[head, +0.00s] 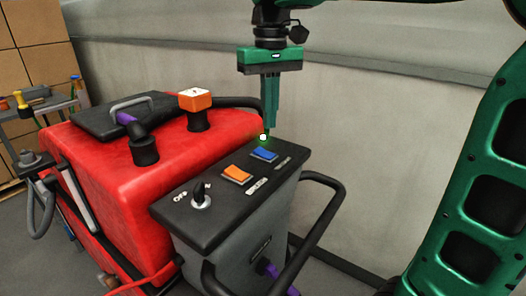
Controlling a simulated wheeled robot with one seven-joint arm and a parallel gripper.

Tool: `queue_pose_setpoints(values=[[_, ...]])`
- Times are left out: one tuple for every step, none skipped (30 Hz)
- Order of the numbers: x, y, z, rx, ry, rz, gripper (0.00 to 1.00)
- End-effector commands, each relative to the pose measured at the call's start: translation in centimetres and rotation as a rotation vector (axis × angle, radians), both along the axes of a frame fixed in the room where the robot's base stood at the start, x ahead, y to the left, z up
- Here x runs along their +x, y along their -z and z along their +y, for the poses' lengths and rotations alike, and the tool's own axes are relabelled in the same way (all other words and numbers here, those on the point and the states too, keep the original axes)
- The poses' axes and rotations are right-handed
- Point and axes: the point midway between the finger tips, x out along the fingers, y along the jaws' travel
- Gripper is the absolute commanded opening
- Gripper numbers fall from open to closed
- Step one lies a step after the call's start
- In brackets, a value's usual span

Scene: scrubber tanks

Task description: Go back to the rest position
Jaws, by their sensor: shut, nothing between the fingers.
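My gripper (266,136) is green and points straight down. Its fingers are shut with nothing between them. The fingertips show just behind the blue switch (264,154), close to the far edge of the black control panel (222,208). I cannot tell whether they touch the panel. A small bright spot shows at the tips. An orange switch (237,174) and a black key-like knob (202,198) are also on the panel, nearer the front.
The panel belongs to a red floor scrubber (185,150) with black handlebars (325,215). An orange-topped part (195,100) and a purple-handled part (130,120) stand up from its tank. A pale wall (400,110) is behind. Stacked cartons (35,60) stand at left.

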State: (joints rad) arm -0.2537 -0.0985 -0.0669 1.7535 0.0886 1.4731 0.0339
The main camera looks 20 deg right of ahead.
Motion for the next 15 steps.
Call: queue_pose_setpoints(values=[[0.00,-0.06,-0.01,0.000,0.000,0.000,0.00],[-0.01,-0.07,-0.01,0.000,0.000,0.000,0.00],[-0.01,-0.07,-0.01,0.000,0.000,0.000,0.00],[-0.01,-0.07,-0.01,0.000,0.000,0.000,0.00],[-0.01,-0.06,-0.01,0.000,0.000,0.001,0.00],[-0.01,-0.06,-0.01,0.000,0.000,0.000,0.00],[-0.01,-0.06,0.00,0.000,0.000,0.000,0.00],[-0.01,-0.06,0.00,0.000,0.000,0.000,0.00],[-0.01,-0.06,0.00,0.000,0.000,0.000,0.00],[-0.01,-0.06,0.00,0.000,0.000,0.000,0.00],[-0.01,-0.06,0.00,0.000,0.000,0.000,0.00],[-0.02,-0.05,-0.01,0.000,0.000,0.000,0.00],[-0.05,-0.01,-0.09,0.000,0.002,0.000,0.00],[-0.14,0.07,-0.28,0.000,0.006,0.000,0.00],[-0.37,0.28,-0.75,0.000,0.016,0.000,0.00]])
